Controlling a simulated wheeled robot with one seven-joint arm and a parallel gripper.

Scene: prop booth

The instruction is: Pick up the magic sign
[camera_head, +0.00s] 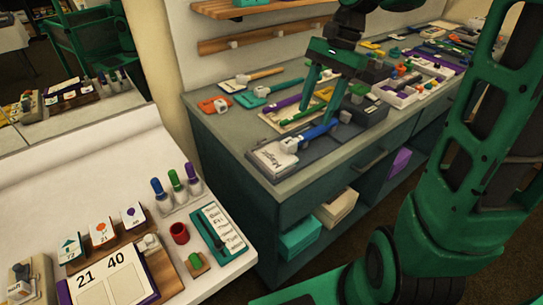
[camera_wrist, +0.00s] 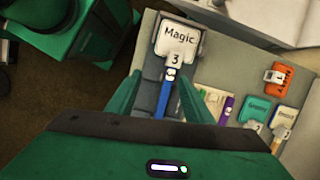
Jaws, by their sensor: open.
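The magic sign (camera_head: 270,156) is a white board lettered "Magic" with a blue handle, lying at the near left corner of the grey counter. In the wrist view, the magic sign (camera_wrist: 180,36) is at top centre, with a small white block marked 3 at the join of board and handle. My gripper (camera_head: 315,115) is open, pointing down above the handle. In the wrist view, the fingers of my gripper (camera_wrist: 160,82) stand on either side of the blue handle. Nothing is between them but the handle; I cannot tell how high above it the tips are.
An orange sign (camera_head: 214,105) and a teal sign (camera_head: 253,95) lie farther back on the counter (camera_head: 228,127). Several more signs and white trays (camera_head: 395,95) fill its right side. A white table (camera_head: 105,178) with a calendar board (camera_head: 108,280) stands at lower left.

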